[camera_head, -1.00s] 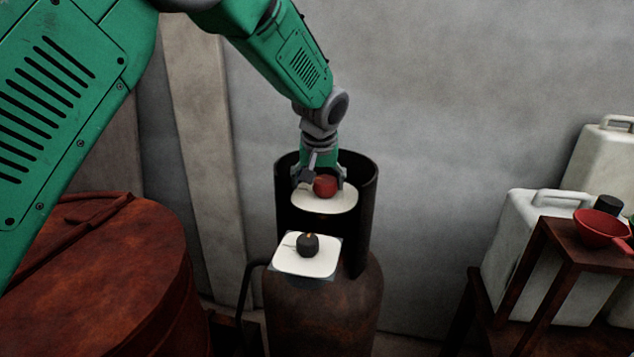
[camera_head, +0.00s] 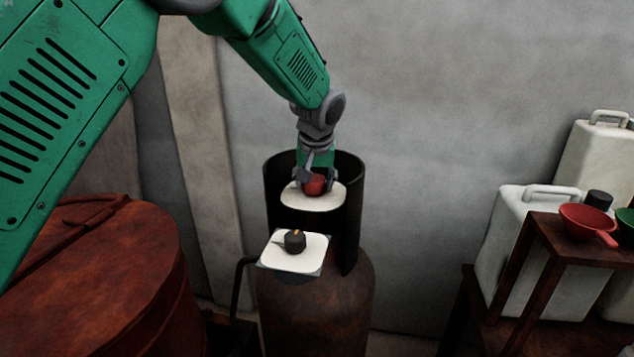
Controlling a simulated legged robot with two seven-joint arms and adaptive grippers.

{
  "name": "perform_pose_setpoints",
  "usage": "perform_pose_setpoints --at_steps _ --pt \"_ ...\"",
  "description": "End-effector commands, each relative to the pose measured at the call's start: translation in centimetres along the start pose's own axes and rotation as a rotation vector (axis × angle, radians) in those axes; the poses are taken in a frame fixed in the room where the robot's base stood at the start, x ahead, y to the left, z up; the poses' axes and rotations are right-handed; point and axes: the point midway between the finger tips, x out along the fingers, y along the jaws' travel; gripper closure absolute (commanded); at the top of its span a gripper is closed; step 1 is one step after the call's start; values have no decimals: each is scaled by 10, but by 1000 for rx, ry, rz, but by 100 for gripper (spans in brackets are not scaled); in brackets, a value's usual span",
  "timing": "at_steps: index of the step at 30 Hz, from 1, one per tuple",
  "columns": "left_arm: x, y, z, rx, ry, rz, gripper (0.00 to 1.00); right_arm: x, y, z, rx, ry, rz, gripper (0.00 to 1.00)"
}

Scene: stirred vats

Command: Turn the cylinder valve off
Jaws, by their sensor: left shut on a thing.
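The gas cylinder (camera_head: 318,300) is rusty brown and stands upright, with a dark open collar (camera_head: 355,215) around its top. A red valve knob (camera_head: 315,187) sits above a white plate (camera_head: 312,203) inside the collar. My left gripper (camera_head: 315,184) reaches down from above and is shut on the red knob, with a finger on each side. A dark knob (camera_head: 294,241) with a small orange mark sits on a second white plate (camera_head: 290,262) in front of the collar. My right gripper is not in view.
A large rusty red lidded drum (camera_head: 110,275) stands at the left. At the right, white jerrycans (camera_head: 505,230) stand by a brown wooden stand (camera_head: 560,236) holding a red ladle or funnel (camera_head: 584,220). A grey wall (camera_head: 430,100) is behind the cylinder.

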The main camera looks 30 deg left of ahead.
Motion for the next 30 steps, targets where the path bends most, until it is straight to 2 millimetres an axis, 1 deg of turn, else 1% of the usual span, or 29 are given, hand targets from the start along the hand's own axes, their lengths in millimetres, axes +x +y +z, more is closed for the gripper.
perform_pose_setpoints --at_steps 1,7,11,17,24,30 --pt "-1 5 1 3 2 12 84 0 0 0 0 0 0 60" --pt "-2 4 0 38 3 26 84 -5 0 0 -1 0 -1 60" --pt "-2 4 0 96 5 49 84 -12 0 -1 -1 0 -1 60" --pt "-3 4 0 239 10 110 84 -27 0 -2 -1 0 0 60" --pt "-4 4 0 448 21 199 84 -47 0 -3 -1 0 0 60" --pt "-3 4 0 621 30 271 84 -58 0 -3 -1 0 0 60"
